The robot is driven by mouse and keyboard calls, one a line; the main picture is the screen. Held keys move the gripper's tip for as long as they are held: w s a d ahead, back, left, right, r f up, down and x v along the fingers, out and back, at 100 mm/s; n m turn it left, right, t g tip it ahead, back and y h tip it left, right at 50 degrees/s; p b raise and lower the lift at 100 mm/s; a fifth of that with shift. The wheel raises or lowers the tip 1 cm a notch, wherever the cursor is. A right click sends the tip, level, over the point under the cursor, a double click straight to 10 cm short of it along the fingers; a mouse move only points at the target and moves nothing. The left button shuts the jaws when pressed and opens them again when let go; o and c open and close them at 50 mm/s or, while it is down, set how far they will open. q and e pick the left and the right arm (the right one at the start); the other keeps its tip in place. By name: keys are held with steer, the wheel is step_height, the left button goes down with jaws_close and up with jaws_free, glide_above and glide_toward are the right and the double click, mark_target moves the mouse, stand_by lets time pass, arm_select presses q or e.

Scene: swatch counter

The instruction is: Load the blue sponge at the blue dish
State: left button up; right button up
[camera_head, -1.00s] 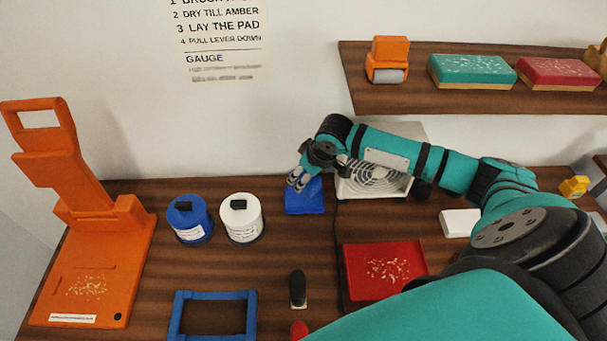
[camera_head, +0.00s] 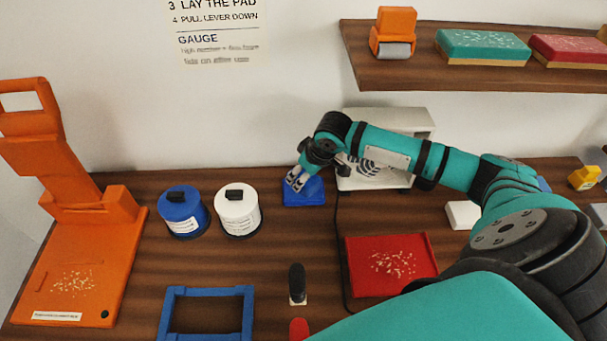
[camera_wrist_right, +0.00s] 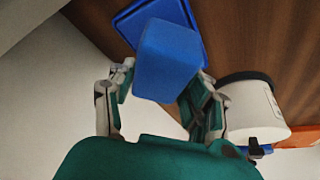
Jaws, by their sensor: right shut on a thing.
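The blue dish (camera_head: 312,193) lies on the counter against the back, left of a white fan unit. Its rim also shows in the right wrist view (camera_wrist_right: 196,22). My right gripper (camera_head: 296,182) is over the dish, pointing down. In the right wrist view the blue sponge (camera_wrist_right: 167,62) is a blue block between the fingers of the right gripper (camera_wrist_right: 163,88), which is shut on it. The sponge overlaps the dish in that view; I cannot tell whether it touches the dish. In the head view I cannot make out the sponge apart from the dish. My left gripper is not in view.
A white pot (camera_head: 238,212) and a blue pot (camera_head: 184,213) stand left of the dish. The white fan unit (camera_head: 408,118) is close on the right. A red tray (camera_head: 352,280), a blue frame (camera_head: 166,312) and an orange press (camera_head: 92,245) are on the counter.

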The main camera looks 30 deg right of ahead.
steer(key=shift+f, duration=0.45)
stand_by(0.6)
steer(key=shift+s+f+p, duration=0.1)
steer(key=shift+f+p, duration=0.05)
steer(key=shift+p, duration=0.25)
stand_by(2.0)
step_height(320, 180, up, 7)
steer(key=p, duration=0.8)
steer(key=shift+r, duration=0.2)
steer(key=shift+f, duration=0.1)
stand_by(0.5)
